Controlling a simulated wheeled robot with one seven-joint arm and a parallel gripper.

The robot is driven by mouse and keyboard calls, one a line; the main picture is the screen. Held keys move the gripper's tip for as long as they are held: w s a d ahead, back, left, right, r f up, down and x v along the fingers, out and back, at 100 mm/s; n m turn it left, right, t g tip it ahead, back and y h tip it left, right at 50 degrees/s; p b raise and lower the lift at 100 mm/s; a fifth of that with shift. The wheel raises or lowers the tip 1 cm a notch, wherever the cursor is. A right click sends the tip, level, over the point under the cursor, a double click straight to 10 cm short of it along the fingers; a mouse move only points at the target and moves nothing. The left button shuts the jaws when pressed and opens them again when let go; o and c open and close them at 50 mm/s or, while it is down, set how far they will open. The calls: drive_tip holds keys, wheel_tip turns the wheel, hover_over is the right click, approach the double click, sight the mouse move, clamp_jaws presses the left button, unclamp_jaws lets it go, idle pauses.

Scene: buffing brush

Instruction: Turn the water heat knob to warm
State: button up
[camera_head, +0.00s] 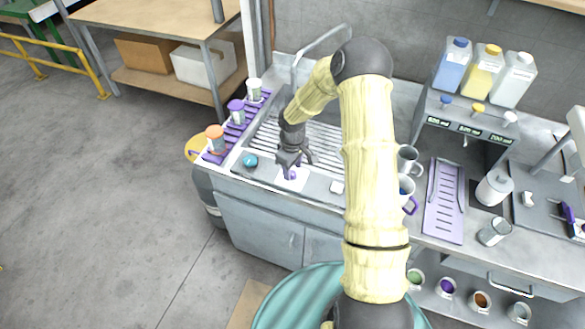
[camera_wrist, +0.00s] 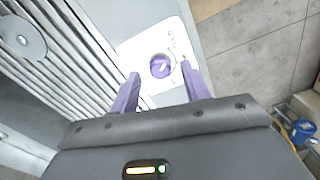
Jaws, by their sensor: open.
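The water heat knob (camera_wrist: 161,66) is a small round purple knob on a white plate (camera_wrist: 178,45) at the front edge of the sink counter. In the wrist view it lies ahead of my gripper (camera_wrist: 163,82), roughly centred between the two purple fingers, which are apart. I cannot tell whether the fingertips reach down around the knob; no contact shows. Marks on the plate beside the knob are too small to read. In the head view my gripper (camera_head: 291,166) hangs just over the plate (camera_head: 293,180), and the knob (camera_head: 291,174) is partly hidden by it.
The ribbed sink drainboard (camera_head: 325,155) lies behind the plate. A teal round object (camera_head: 250,160) sits to the left, near a purple rack (camera_head: 238,128) with cups. Mugs (camera_head: 407,158) and a purple tray (camera_head: 444,203) stand to the right. A faucet (camera_head: 320,42) rises behind the sink.

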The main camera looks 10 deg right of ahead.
drive_tip(key=shift+f, duration=0.8)
drive_tip(key=c, duration=1)
